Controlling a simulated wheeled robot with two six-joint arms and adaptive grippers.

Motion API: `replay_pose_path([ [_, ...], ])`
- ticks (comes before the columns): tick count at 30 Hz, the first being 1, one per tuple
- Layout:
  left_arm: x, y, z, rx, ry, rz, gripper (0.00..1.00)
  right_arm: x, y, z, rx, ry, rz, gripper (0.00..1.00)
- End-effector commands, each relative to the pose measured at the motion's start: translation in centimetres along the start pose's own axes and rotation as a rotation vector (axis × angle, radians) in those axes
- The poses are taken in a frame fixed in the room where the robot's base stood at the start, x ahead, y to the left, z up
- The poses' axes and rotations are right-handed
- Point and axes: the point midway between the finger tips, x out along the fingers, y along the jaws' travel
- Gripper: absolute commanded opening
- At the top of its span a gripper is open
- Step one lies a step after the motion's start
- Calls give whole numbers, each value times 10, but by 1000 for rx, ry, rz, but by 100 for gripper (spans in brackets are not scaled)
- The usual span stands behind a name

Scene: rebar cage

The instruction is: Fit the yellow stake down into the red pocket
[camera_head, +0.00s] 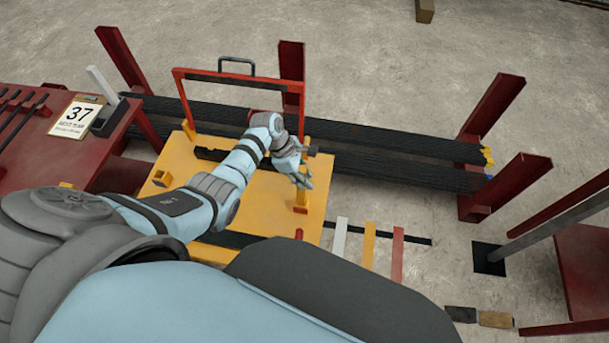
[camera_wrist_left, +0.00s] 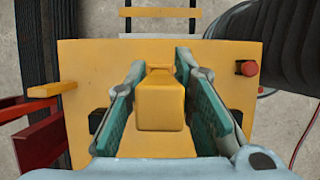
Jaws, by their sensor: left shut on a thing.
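My left gripper (camera_head: 303,178) is over the right side of the yellow table (camera_head: 262,209) and is shut on the yellow stake (camera_head: 302,197). The stake looks upright in the head view, with its upper part between the fingers. In the left wrist view the stake (camera_wrist_left: 160,103) sits between the two teal finger pads of the left gripper (camera_wrist_left: 160,96). A small orange-red piece (camera_head: 301,209) shows at the stake's foot; it may be the red pocket. I cannot tell whether the stake is inside it or only above it. My right gripper is not in view.
A red frame (camera_head: 236,75) stands at the table's back edge, before long dark bar bundles (camera_head: 390,142) between dark red posts (camera_head: 492,106). A yellow holder (camera_head: 162,178) sits at the table's left. A red knob (camera_wrist_left: 247,68) shows in the wrist view.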

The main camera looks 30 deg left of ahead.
Motion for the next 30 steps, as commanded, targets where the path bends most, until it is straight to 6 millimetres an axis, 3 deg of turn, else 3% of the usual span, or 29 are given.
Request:
replay_pose_path([
  [30,23,1,-10,1,-1,2,0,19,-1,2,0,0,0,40],
])
